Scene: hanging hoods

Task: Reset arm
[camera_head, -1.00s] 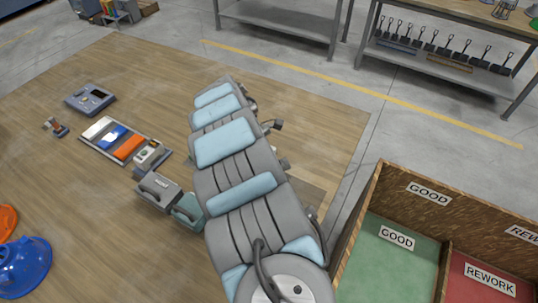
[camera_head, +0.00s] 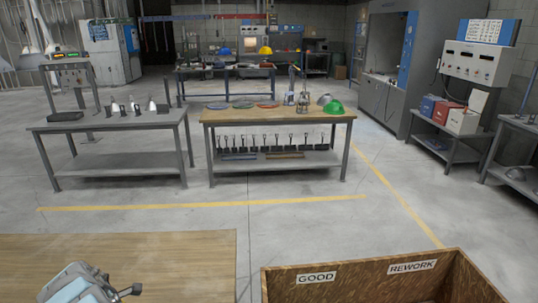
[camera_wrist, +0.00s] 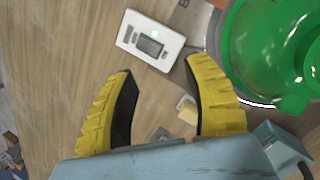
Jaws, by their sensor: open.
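My gripper (camera_wrist: 160,66) is open in the wrist view, its two yellow ribbed fingers spread with nothing between the tips. The fingers are above a wooden surface (camera_wrist: 60,55). A green hood (camera_wrist: 270,45) is at the right of the wrist view, beside the right finger and partly cut off by the frame. In the head view, part of my arm (camera_head: 78,285) shows at the bottom left, over the wooden table; my gripper is out of that view.
A pale device with a small screen (camera_wrist: 150,40) lies beyond the fingertips. A wooden bin (camera_head: 360,280) marked GOOD and REWORK stands at bottom right. A workbench (camera_head: 275,117) carries hoods and lamps, with a grey bench (camera_head: 110,122) left of it. Open floor lies between.

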